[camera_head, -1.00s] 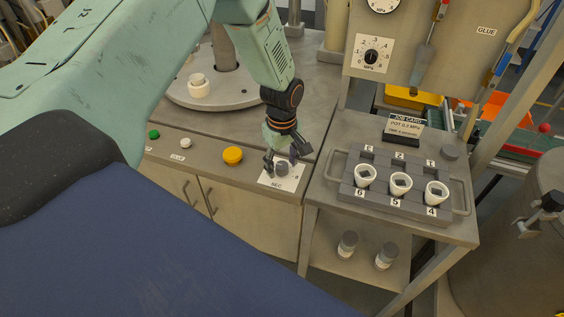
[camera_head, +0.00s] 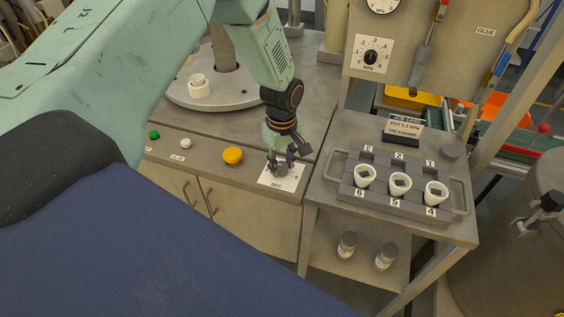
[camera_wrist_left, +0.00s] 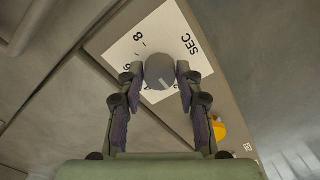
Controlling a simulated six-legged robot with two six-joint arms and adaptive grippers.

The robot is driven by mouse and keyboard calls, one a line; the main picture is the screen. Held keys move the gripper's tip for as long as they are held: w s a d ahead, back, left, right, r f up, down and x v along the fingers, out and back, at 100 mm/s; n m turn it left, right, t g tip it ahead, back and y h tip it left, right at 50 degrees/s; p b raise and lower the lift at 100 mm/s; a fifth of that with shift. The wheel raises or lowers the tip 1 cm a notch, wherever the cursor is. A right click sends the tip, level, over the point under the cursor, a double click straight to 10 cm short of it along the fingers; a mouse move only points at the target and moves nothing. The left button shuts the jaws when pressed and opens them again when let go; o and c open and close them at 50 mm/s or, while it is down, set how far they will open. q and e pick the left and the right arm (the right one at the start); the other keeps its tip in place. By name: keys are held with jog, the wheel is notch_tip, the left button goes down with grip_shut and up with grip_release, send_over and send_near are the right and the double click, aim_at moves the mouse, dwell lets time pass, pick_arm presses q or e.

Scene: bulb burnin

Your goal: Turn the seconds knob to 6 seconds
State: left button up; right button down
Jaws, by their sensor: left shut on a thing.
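The seconds knob (camera_wrist_left: 160,71) is a round grey knob with a pale pointer line, on a white dial plate (camera_wrist_left: 150,32) marked SEC. In the left wrist view an 8 and another numeral show on the plate; the gripper hides part of the scale. My left gripper (camera_wrist_left: 158,78) is shut on the knob, one finger on each side. In the head view the left gripper (camera_head: 281,165) reaches down onto the knob (camera_head: 282,170) at the right end of the panel. The pointer's exact reading cannot be told. My right gripper is not in view.
A yellow button (camera_head: 233,155), a white button (camera_head: 186,142) and a green button (camera_head: 154,134) lie left of the knob. To the right, a cart holds a grey tray (camera_head: 415,211) with white cups and a job card (camera_head: 404,128).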

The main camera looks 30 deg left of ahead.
pick_arm(q)
jog(key=m+p, duration=0.1)
jog(key=m, duration=0.3)
jog(key=shift+m, duration=0.4)
jog(key=m, duration=1.2)
jog(key=shift+m+b, duration=0.3)
jog(key=shift+b, duration=0.05)
jog(key=m+b, duration=0.1)
jog(key=m, duration=0.5)
jog(key=shift+s, duration=0.1)
jog(key=o, duration=1.1)
jog(key=shift+w, duration=0.2)
jog(key=shift+o, duration=0.2)
